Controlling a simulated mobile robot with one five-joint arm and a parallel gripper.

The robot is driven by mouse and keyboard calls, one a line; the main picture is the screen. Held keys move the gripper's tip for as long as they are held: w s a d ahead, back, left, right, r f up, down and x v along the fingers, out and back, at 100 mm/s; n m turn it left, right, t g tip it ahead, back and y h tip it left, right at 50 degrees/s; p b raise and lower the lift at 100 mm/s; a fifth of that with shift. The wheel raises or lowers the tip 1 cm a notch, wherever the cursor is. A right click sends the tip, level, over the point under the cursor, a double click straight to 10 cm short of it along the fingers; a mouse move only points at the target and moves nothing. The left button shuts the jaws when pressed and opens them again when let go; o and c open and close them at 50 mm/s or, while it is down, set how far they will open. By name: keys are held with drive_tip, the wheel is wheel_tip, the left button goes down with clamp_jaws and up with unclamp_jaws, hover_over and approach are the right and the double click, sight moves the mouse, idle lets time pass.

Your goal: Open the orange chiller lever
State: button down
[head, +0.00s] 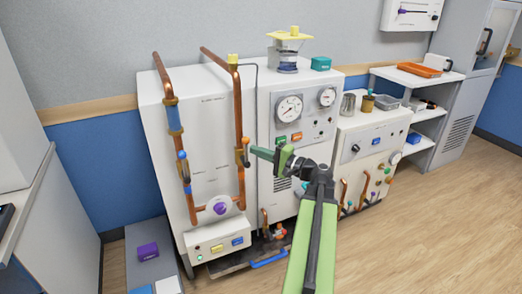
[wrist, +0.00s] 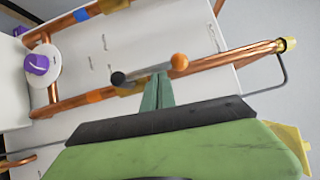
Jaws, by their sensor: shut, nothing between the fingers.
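The orange chiller lever has an orange ball end (head: 244,141) on the right copper pipe of the white cabinet. In the wrist view it shows as a bar with an orange ball (wrist: 179,62) at one end and a black ball (wrist: 118,78) at the other. My gripper (head: 254,150) is shut and empty, its tips just right of the lever in the head view. In the wrist view my gripper tips (wrist: 160,76) overlap the bar between the balls, nearer the orange one. I cannot tell if they touch it. The lever's pivot is partly hidden.
A blue-ended lever (head: 182,155) is on the left copper pipe. A purple knob (head: 221,208) sits low between the pipes. Gauges (head: 289,108) are on the panel to the right. A thin bent tube (wrist: 284,72) runs near the right pipe. Open floor lies at right.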

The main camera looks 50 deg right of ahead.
drive_tip(key=s+d, duration=0.5)
drive_tip(key=s, duration=0.7)
drive_tip(key=shift+d, duration=0.15)
drive_tip(key=w+a+f+n+g+y, duration=0.1)
drive_tip(key=w+a+f+n+g, duration=0.15)
drive_tip(key=w+a+f, duration=0.35)
drive_tip(key=w+a+f+n+g+y, duration=0.1)
drive_tip(key=w+a+f+g+y, duration=0.15)
drive_tip(key=a, duration=0.45)
drive_tip(key=w+a+f+n+g+y, duration=0.1)
drive_tip(key=w+a+f+n+g, duration=0.15)
drive_tip(key=w+a, duration=0.35)
drive_tip(key=a+f+n+g+h, duration=0.25)
drive_tip(key=a+f+g, duration=0.2)
drive_tip(key=a, duration=0.55)
drive_tip(key=a+f+n+g+h, duration=0.25)
drive_tip(key=a+f+n, duration=0.2)
drive_tip(key=a, duration=0.45)
drive_tip(key=a+f+n+g+h, duration=0.25)
drive_tip(key=a+f+g, duration=0.2)
drive_tip(key=a, duration=0.55)
wheel_tip(320, 180, up, 27)
drive_tip(key=t+p, duration=0.1)
drive_tip(key=p, duration=2.6)
drive_tip(key=shift+s+a+n+h, duration=0.2)
drive_tip(key=shift+a+n+h, duration=0.1)
drive_tip(key=shift+n, duration=0.05)
